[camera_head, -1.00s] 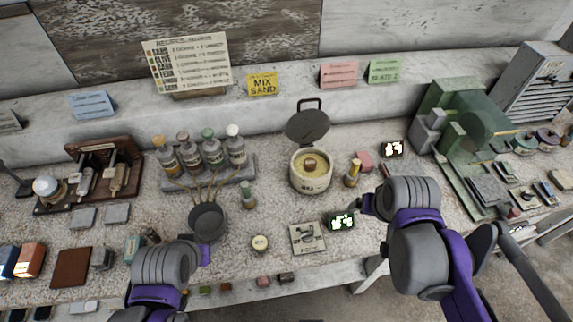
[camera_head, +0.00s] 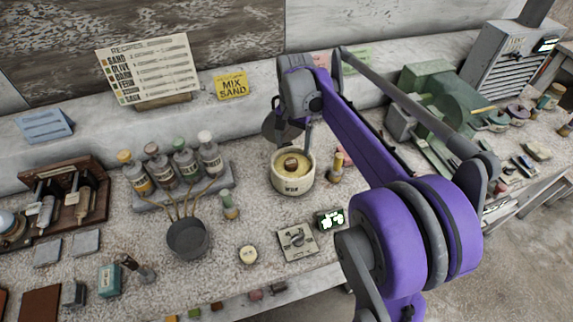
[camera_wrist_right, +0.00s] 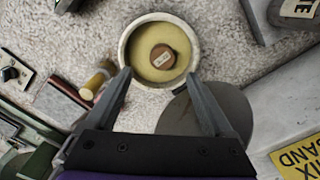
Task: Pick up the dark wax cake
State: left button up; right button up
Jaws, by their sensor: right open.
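A small round brown cake (camera_head: 293,164) with a pale label on top, which I take to be the dark wax cake, sits in yellow contents inside a white pot (camera_head: 292,187). It also shows in the right wrist view (camera_wrist_right: 163,56), near the middle of the pot (camera_wrist_right: 124,48). My right gripper (camera_head: 294,134) is above the pot's back side, pointing down. In the right wrist view its open fingers (camera_wrist_right: 160,75) reach over the near part of the pot, with nothing between them touching the cake that I can see. My left gripper is out of view.
The pot's dark round lid (camera_wrist_right: 225,112) stands raised behind it. A lit display (camera_head: 330,219) stands in front.

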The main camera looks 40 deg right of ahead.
aim_at(291, 162)
jog(key=f, duration=0.6)
jog(key=shift+a+f, duration=0.25)
jog(key=shift+f, duration=0.1)
grip_shut()
